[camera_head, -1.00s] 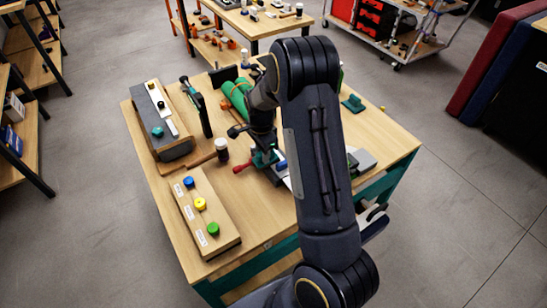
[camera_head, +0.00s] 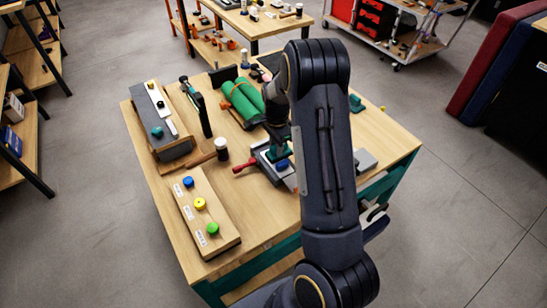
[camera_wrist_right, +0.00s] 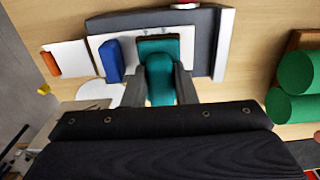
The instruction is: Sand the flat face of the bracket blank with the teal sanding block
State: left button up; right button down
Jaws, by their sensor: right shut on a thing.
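My right gripper (camera_wrist_right: 165,84) is shut on the teal sanding block (camera_wrist_right: 158,62), with a finger on each side of it. In the head view, the right gripper (camera_head: 277,150) is over the red-handled grey fixture (camera_head: 256,161) near the table's middle, partly hidden by my arm. In the right wrist view, the block is over a pale flat plate (camera_wrist_right: 203,62), which looks like the bracket blank. Whether they touch I cannot tell. A blue piece (camera_wrist_right: 111,60) is just left of the block. My left gripper is not in view.
Green cylinders (camera_head: 243,100) lie behind the fixture. A wooden-handled mallet (camera_head: 221,149) lies left of it. A wooden board with coloured knobs (camera_head: 185,203) lies at the front left, and a grey block (camera_head: 170,148) stands at the left edge.

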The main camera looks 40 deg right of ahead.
jog(key=shift+s+d, duration=0.1)
jog(key=shift+d, duration=0.55)
jog(key=shift+w+a, duration=0.2)
jog(key=shift+a, duration=2.15)
jog(key=shift+a, duration=0.1)
jog(key=shift+w+a+p, duration=0.2)
jog(key=shift+a+p, duration=0.15)
jog(key=shift+a, duration=0.65)
jog(key=shift+d, duration=0.1)
